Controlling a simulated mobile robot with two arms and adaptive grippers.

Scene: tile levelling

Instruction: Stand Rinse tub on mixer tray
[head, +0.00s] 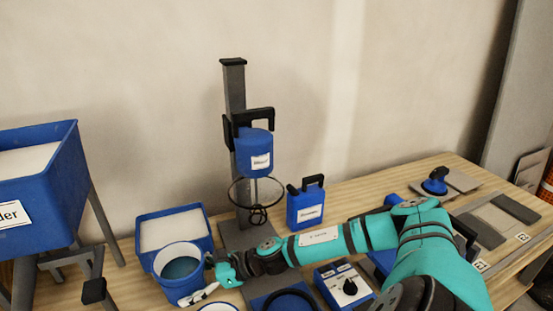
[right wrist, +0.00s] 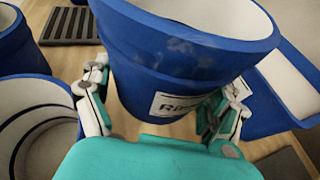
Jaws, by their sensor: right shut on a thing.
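The Rinse tub (head: 176,289) is a blue tub with a white inside, at the lower left of the head view. My right gripper (head: 207,277) reaches it from the right and is shut on it. In the right wrist view the tub (right wrist: 190,65) sits between the two fingers of the gripper (right wrist: 160,108), its label partly covered by the right finger. I cannot tell whether its base touches anything. A blue plate with a black ring (head: 284,300) lies in front of the mixer stand (head: 236,100); I cannot tell if it is the mixer tray. My left gripper is not in view.
A blue bin with white contents (head: 173,229) stands just behind the tub. A whisk hangs from the blue mixer head (head: 254,152). A blue canister (head: 306,207) and a control box (head: 343,286) stand to the right. A blue hopper (head: 42,175) is at left.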

